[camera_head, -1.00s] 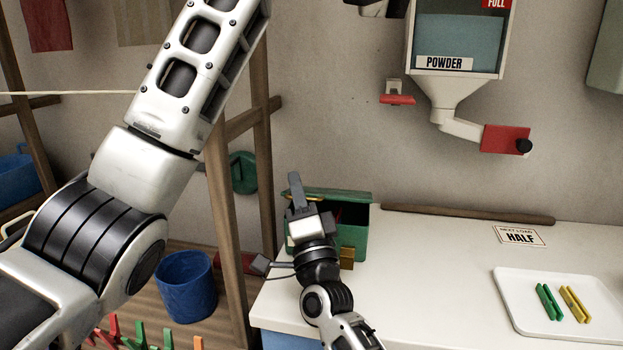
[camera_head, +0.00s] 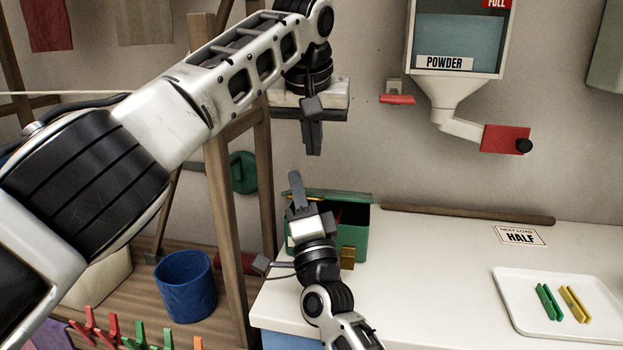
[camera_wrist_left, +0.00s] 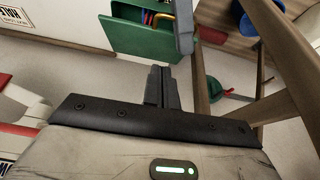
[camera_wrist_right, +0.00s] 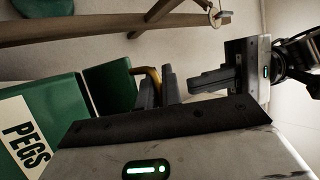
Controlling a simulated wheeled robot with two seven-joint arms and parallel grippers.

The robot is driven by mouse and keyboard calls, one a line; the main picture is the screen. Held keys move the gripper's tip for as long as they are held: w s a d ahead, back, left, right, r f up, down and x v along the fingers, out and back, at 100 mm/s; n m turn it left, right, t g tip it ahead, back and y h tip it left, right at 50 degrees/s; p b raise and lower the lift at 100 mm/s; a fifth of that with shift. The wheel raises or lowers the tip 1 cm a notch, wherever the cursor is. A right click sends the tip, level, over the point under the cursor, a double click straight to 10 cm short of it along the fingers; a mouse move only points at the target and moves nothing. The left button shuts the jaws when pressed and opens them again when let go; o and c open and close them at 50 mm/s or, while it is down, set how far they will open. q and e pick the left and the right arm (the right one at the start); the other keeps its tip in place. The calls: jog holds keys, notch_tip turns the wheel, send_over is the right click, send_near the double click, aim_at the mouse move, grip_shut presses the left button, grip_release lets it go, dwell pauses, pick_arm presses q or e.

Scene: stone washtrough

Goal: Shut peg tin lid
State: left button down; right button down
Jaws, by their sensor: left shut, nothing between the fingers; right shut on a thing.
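The green peg tin (camera_head: 352,242) stands at the left end of the white counter, with its lid (camera_head: 345,197) raised along the back. Red and blue pegs show inside it in the left wrist view. The fingers hide part of the handle. My left gripper (camera_head: 313,145) is shut and empty, pointing down above and behind the tin, apart from the lid. It also shows in the right wrist view (camera_wrist_right: 203,82).
Wooden frame posts (camera_head: 225,200) stand just left of the counter. A powder hopper (camera_head: 457,60) hangs on the wall. A wooden bar (camera_head: 465,215) lies along the counter's back. A white tray (camera_head: 520,310) with green and yellow pegs is at right; the counter between is clear.

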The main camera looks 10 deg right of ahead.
pick_arm(q)
send_over(315, 195)
jog(key=x, duration=0.4)
jog(key=shift+s+a+f, duration=0.2)
jog(key=shift+s+f, duration=0.05)
jog(key=shift+s, duration=0.35)
jog(key=shift+s+a+f, duration=0.25)
jog(key=shift+s+f, duration=0.25)
jog(key=shift+s, duration=0.2)
jog(key=shift+s+a+f, duration=0.2)
jog(key=shift+s+f, duration=0.35)
jog(key=shift+s, duration=0.1)
pick_arm(e)
jog(key=shift+a, duration=0.1)
